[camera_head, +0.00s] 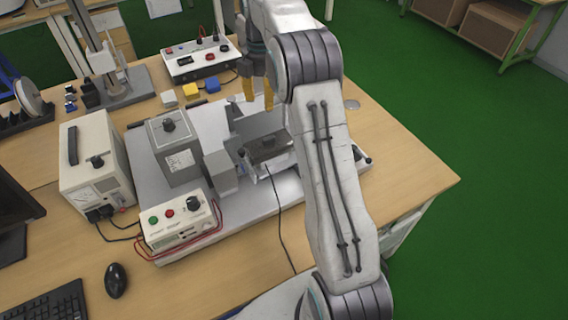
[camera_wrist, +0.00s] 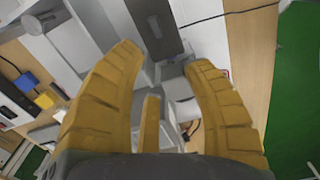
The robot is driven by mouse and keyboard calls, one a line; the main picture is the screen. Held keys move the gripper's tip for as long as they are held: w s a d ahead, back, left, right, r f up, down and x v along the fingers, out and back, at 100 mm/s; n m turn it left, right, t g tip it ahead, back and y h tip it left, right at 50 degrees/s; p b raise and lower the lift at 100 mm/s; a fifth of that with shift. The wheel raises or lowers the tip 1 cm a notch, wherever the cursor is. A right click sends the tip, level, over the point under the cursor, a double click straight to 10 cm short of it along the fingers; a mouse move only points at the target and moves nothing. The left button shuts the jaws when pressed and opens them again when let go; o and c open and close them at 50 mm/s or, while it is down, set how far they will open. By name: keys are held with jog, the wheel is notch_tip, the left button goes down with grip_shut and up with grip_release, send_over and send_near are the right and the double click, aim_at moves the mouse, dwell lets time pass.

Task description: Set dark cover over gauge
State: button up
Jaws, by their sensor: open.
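My gripper (camera_head: 258,97) is open, with its yellow fingers above the far side of the metal test rig. Nothing shows between the fingers in the wrist view (camera_wrist: 163,58). A dark grey angular piece (camera_head: 252,125), which looks like the dark cover, is just below and in front of the fingers on the rig; my arm hides its right part. A dark grey panel (camera_wrist: 155,25) lies beyond the fingertips in the wrist view; it may be the same piece. I cannot tell which part is the gauge; a small dark device (camera_head: 266,147) sits beside the cover.
A grey box with a knob (camera_head: 172,145) stands left on the base plate (camera_head: 143,163). A white meter (camera_head: 97,165) and a control box with red leads (camera_head: 178,222) are nearby. Several small blocks, including a yellow one (camera_head: 190,90), lie behind. The right table corner is clear.

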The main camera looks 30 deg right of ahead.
jog(key=s+a+r+m+t, duration=0.1)
jog(key=s+a+r+m, duration=0.25)
jog(key=s, duration=0.35)
jog(key=s+a+r+m+t, duration=0.1)
jog(key=s+a+r+m, duration=0.3)
jog(key=s, duration=0.3)
jog(key=s+a+f+m+t, duration=0.1)
jog(key=s+m, duration=0.3)
jog(key=s, duration=0.5)
jog(key=s+a+f+m+t, duration=0.1)
jog(key=s+a+f+m, duration=0.1)
jog(key=s+m, duration=0.3)
jog(key=shift+s+f, duration=0.4)
jog(key=shift+s, duration=1.65)
